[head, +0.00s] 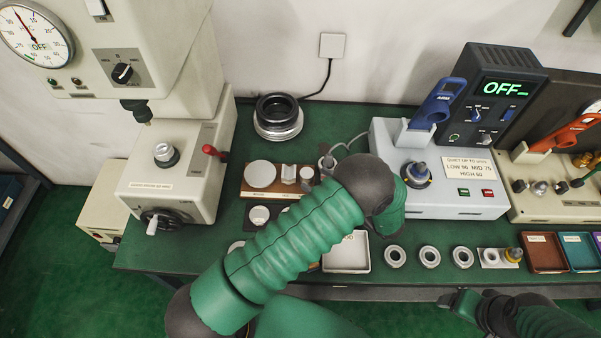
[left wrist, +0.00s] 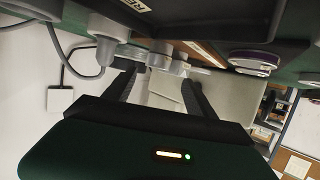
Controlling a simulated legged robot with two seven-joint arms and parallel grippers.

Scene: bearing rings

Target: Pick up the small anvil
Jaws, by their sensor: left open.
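A wooden holder (head: 262,194) stands on the green bench, left of my left arm in the head view. It carries a pale round disc (head: 260,173), a notched block (head: 289,173) and a small grey piece (head: 307,174). I cannot tell for sure which piece is the small anvil. In the left wrist view the two dark fingers of my left gripper (left wrist: 160,82) are apart, pointing toward grey pieces (left wrist: 158,56) by the holder's edge (left wrist: 205,52). No held piece is visible between them. In the head view my forearm hides these fingers. My right arm is at the lower right, its jaws unclear.
A press with a dial (head: 185,160) stands at the left. A grey heater box (head: 450,200) with a blue-handled tool is at the right. A white tray (head: 347,255) and several rings line the front edge.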

